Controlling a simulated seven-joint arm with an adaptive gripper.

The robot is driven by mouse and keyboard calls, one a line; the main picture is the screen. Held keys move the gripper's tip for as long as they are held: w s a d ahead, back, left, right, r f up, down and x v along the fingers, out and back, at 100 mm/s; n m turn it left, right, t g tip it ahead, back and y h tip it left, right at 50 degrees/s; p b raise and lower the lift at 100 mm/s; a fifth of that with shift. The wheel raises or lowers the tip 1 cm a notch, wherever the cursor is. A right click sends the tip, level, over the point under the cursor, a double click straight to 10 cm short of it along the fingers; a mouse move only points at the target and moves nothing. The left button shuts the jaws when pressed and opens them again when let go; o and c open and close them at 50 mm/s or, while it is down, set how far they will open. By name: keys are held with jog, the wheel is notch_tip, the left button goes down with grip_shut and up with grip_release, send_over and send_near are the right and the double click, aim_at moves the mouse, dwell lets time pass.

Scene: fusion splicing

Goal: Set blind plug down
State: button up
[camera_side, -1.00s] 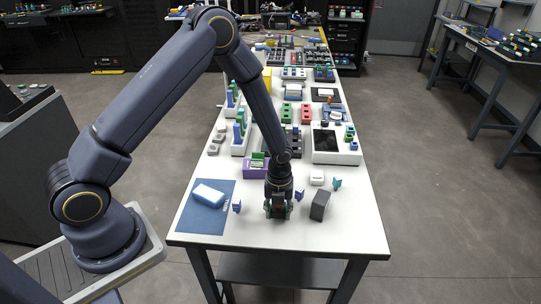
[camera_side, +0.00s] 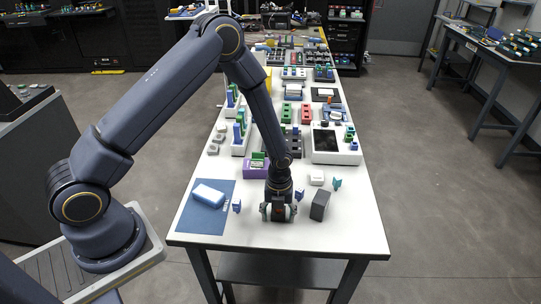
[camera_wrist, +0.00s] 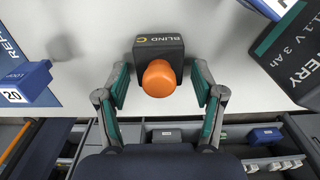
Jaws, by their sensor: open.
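The blind plug (camera_wrist: 158,52) is a dark block marked "BLIND C" with a round orange knob, seen in the wrist view against the white tabletop. My gripper (camera_wrist: 161,82) is open, with one green-padded finger on each side of the plug and a gap showing on both sides. In the side view my gripper (camera_side: 278,212) is low over the front part of the table, its fingers spread. The plug is mostly hidden there between the fingers. Its underside is hidden, but it looks upright at table level.
A blue block marked "LOOP 20" (camera_wrist: 24,84) is left of the plug, by a blue mat (camera_side: 200,219). A dark battery (camera_side: 319,205) stands close on the right. A small white box (camera_side: 317,178) is behind. The table's front edge is near; its front strip is clear.

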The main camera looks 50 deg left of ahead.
notch_tip(320, 180, up, 12)
notch_tip(320, 180, up, 12)
jog(key=n+t+y, duration=0.1)
jog(key=n+t, duration=0.1)
jog(key=n, duration=0.6)
send_over(278, 214)
jog(key=s+a, duration=0.3)
jog(key=s+r+n+t, duration=0.1)
jog(key=s+r+n, duration=0.5)
jog(key=n, duration=0.3)
jog(key=s+a+r+n+t+h, duration=0.1)
jog(key=s+r+n+t, duration=0.1)
jog(key=s+r+n, duration=0.4)
jog(key=shift+s+a+n+t, duration=0.3)
jog(key=shift+s+n, duration=1.35)
jog(key=shift+n, duration=0.35)
